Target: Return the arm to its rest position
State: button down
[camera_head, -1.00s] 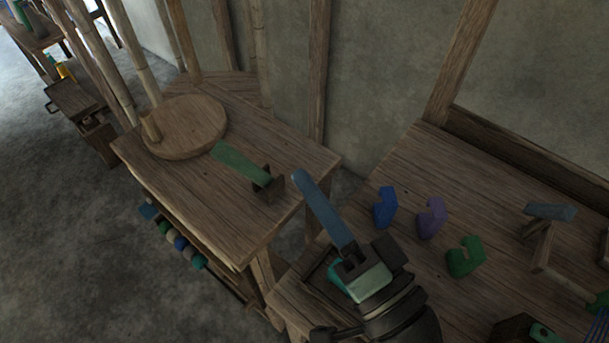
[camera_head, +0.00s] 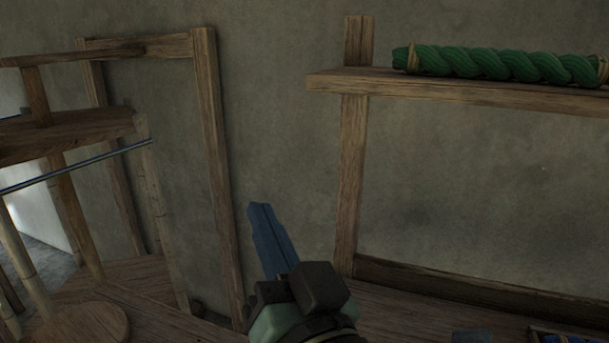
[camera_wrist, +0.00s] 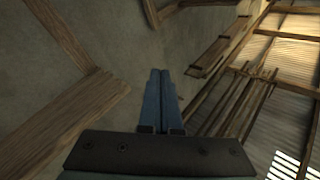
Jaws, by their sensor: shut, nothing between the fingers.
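My gripper (camera_head: 262,212) has long blue fingers that lie together, shut, with nothing between them. In the head view it is at the lower middle, pointing up in front of the bare wall, clear of any object. In the wrist view the shut fingers (camera_wrist: 161,75) point up the picture toward the wall, with wooden beams on both sides. My wrist hides part of the bench below it.
A wooden shelf (camera_head: 450,90) at upper right holds a twisted green yarn bundle (camera_head: 490,64). A wooden post (camera_head: 220,170) and frame stand at left. A round wooden board (camera_head: 80,326) is at lower left. A bench (camera_head: 420,318) runs along the bottom right.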

jog(key=s+d+r+t+h+p, duration=0.1)
jog(key=r+p, duration=0.3)
jog(key=r, duration=0.7)
jog(key=s+d+r+t+h+p, duration=0.1)
jog(key=s+r+t+h+p, duration=0.3)
jog(key=r, duration=0.8)
jog(key=s+d+r+t+h+p, duration=0.2)
jog(key=r+p, duration=0.4)
jog(key=r, duration=0.6)
jog(key=shift+s+t+h, duration=0.35)
jog(key=shift+t+h, duration=0.15)
jog(key=shift+t, duration=0.2)
